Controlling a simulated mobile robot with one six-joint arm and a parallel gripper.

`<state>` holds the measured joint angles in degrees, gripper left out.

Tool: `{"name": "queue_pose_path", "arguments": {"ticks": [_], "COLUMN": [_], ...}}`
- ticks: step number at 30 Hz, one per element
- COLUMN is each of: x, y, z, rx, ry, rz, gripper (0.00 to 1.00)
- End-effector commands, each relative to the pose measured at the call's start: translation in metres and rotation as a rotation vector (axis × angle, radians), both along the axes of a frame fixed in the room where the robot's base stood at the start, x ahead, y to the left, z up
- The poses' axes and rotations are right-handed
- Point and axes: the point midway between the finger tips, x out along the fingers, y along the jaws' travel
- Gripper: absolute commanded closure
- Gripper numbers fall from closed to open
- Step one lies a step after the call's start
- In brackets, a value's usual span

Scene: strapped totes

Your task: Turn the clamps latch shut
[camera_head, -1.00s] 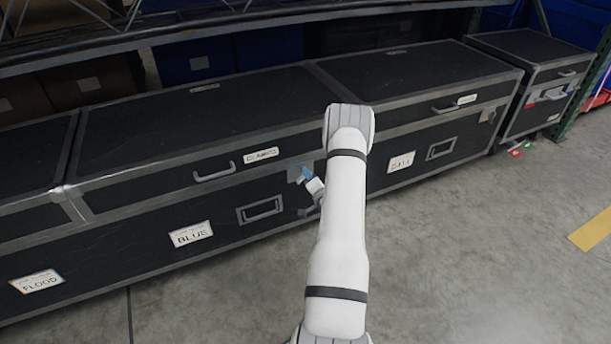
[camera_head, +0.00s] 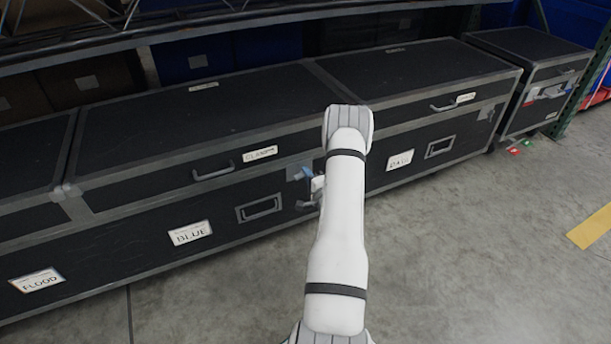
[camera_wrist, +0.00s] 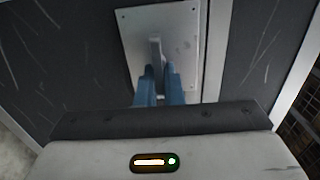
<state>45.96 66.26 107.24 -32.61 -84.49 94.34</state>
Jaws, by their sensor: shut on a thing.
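The clamps tote (camera_head: 140,190) is a long black case with grey edging and a white label (camera_head: 260,153) reading CLAMPS beside a handle. Its latch plate (camera_head: 293,172) is a grey metal square at the right of its front, partly hidden by my arm. In the wrist view the latch plate (camera_wrist: 190,40) carries a narrow upright grey lever (camera_wrist: 155,48). My gripper (camera_wrist: 158,75) has its blue fingertips closed around the lever's lower part. In the head view my gripper (camera_head: 308,174) is at the plate, mostly hidden behind my arm.
A second black case (camera_head: 420,80) stands close on the right, with a separate one (camera_head: 530,60) beyond it. A dark shelf beam (camera_head: 200,32) runs above the cases. The grey floor (camera_head: 440,270) in front is clear, with a yellow stripe (camera_head: 595,230) at the right.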

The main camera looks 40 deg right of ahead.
Motion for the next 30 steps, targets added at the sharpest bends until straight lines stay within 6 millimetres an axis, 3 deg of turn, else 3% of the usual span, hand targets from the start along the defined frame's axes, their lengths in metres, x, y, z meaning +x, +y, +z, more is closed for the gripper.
{"name": "queue_pose_path", "arguments": {"ticks": [9, 10, 18, 26, 30], "x": [0.003, 0.003, 0.002, -0.002, -0.020], "y": [0.005, 0.005, 0.002, 0.001, 0.005], "z": [0.000, 0.000, 0.000, 0.001, 0.002], "rx": [0.001, 0.001, 0.000, 0.001, 0.003], "ry": [-0.001, -0.001, -0.001, 0.000, 0.002], "rz": [0.014, 0.014, 0.007, 0.003, 0.000], "gripper": [1.00, 0.91, 0.71, 0.71, 0.71]}}
